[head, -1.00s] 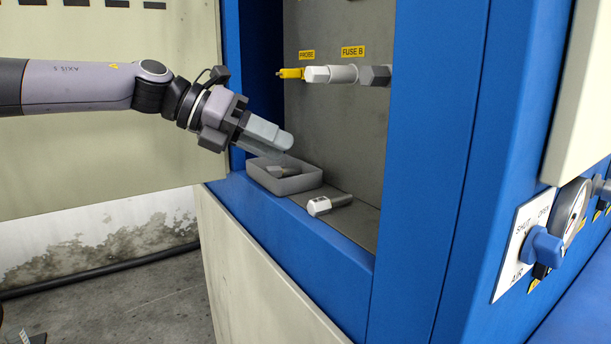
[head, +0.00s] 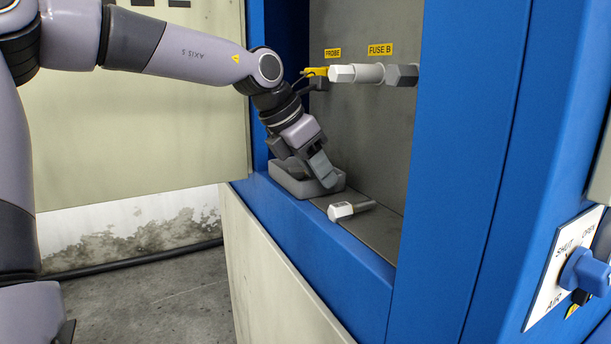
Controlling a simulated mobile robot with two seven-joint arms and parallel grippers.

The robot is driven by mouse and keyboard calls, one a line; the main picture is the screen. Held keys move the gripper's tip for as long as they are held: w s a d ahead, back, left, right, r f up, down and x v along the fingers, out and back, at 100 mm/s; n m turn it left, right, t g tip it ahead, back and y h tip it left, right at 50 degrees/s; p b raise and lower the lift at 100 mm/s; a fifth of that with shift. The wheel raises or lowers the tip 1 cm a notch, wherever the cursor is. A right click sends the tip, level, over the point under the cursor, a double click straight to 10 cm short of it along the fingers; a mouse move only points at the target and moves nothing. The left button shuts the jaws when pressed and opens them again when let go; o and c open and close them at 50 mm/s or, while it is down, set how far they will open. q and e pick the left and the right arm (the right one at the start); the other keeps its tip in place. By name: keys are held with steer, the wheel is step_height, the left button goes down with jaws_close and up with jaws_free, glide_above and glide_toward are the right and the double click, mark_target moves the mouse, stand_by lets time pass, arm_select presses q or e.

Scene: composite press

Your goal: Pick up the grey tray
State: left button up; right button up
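The grey tray (head: 292,186) is a small open box on the floor of the blue-framed press opening, in its left corner. My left gripper (head: 321,172) points down into the tray, its fingers at the tray's right part. One light grey finger shows clearly; the other is mostly hidden, so I cannot tell how far apart they are or whether they touch the tray wall. The tray appears to rest on the floor. The gripper hides much of its inside. My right gripper is not in view.
A white-headed bolt-like part (head: 350,210) lies just right of the tray. Above are a yellow probe connector (head: 315,72) and a white fuse (head: 358,74) on the back panel. The blue front sill (head: 300,225) and right post (head: 440,170) bound the opening.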

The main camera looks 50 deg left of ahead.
arm_select(q)
steer(key=shift+w+f, duration=0.2)
steer(key=shift+f, duration=0.1)
jaws_close()
steer(key=shift+r, duration=0.15)
steer(key=shift+s+r+b, duration=0.15)
steer(key=shift+r+b, duration=0.05)
steer(key=shift+b, duration=0.15)
step_height(320, 180, up, 6)
steer(key=shift+r, duration=0.1)
steer(key=shift+s+r, duration=0.1)
steer(key=shift+s, duration=0.15)
steer(key=s+a+b, duration=0.2)
steer(key=s, duration=0.7)
steer(key=s+a+b, duration=0.3)
steer(key=s, duration=0.6)
steer(key=shift+s+a, duration=0.25)
